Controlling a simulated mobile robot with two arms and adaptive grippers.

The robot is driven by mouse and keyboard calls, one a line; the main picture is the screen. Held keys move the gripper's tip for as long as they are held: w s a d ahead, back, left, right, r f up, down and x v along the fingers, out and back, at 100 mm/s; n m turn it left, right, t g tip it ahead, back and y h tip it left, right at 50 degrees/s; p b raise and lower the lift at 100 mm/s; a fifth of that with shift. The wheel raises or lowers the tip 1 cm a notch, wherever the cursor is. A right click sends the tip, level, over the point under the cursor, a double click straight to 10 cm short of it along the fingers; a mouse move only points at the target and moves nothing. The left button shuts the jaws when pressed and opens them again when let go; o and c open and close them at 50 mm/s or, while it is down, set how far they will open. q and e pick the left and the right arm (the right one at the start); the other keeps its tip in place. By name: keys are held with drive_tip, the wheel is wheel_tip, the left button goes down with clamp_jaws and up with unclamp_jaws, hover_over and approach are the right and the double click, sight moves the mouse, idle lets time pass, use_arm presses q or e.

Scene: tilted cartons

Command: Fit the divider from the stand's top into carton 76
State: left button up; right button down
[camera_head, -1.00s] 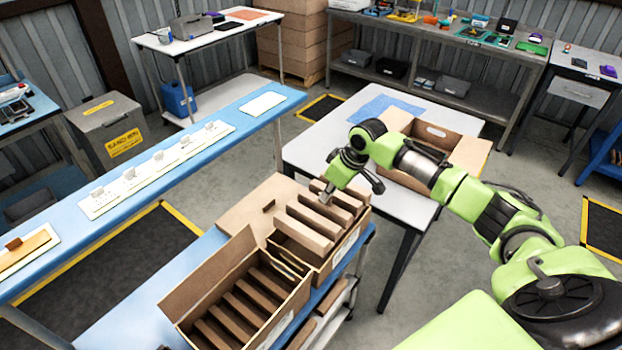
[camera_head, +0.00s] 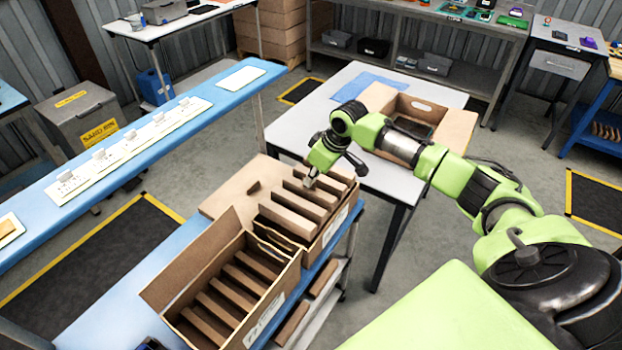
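Two brown cartons stand side by side on the blue bench top. The near open carton (camera_head: 262,318) is tilted and has several brown slats across it. The carton behind it (camera_head: 330,236) has several upright brown dividers (camera_head: 291,213). Labels on both are too small to read, so I cannot tell which is carton 76 or which divider is the task's. My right gripper (camera_head: 333,177) is over the far end of the rear carton's dividers, its pale tip close to one. Contact and grip are unclear. My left gripper is not in view.
A white table (camera_head: 290,135) behind the cartons bears another open carton (camera_head: 455,127) and a blue sheet (camera_head: 365,84). A long blue shelf (camera_head: 215,92) with white strips runs along the left. Grey floor lies open to the right of the white table.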

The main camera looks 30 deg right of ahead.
sight(311, 189)
drive_tip(key=shift+f+b, duration=0.55)
drive_tip(key=shift+f, duration=1.1)
drive_tip(key=shift+a+f+b, duration=0.1)
drive_tip(key=shift+f+b, duration=1.3)
drive_tip(key=shift+f, duration=1.7)
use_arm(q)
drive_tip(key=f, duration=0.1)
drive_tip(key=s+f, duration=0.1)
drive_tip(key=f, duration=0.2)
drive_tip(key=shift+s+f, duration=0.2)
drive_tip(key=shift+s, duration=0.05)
use_arm(e)
drive_tip(key=shift+f, duration=0.2)
drive_tip(key=shift+f, duration=0.2)
drive_tip(key=c, duration=2.2)
unclamp_jaws()
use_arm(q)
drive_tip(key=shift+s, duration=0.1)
use_arm(e)
drive_tip(key=shift+r, duration=0.15)
